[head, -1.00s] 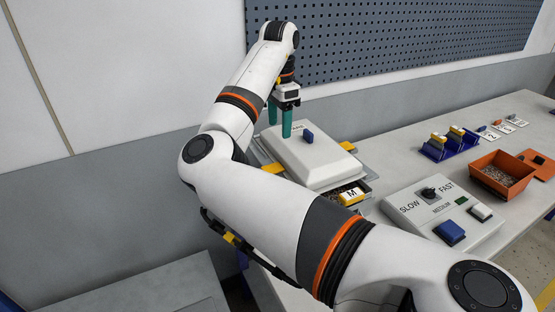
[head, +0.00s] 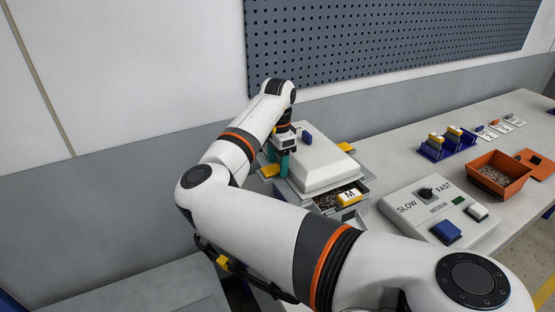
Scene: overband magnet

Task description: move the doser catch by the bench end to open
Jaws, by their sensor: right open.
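The doser, a pale grey box with a sloped lid (head: 322,166), stands at the near left end of the bench. A blue knob (head: 307,137) is on top of the lid. Yellow tabs show at its left side (head: 268,171) and far right side (head: 345,146). Which part is the catch I cannot tell for sure. My right gripper (head: 278,161) is open, its teal fingers pointing down at the left side of the doser, close to the left yellow tab. Whether they touch anything is unclear. My left gripper is not in view.
An open tray with a yellow M block (head: 349,197) sits at the doser's front. A control box (head: 437,206) with a speed dial stands to its right. Farther right are an orange bin (head: 500,176) and a blue rack (head: 447,147). A pegboard (head: 390,36) hangs behind.

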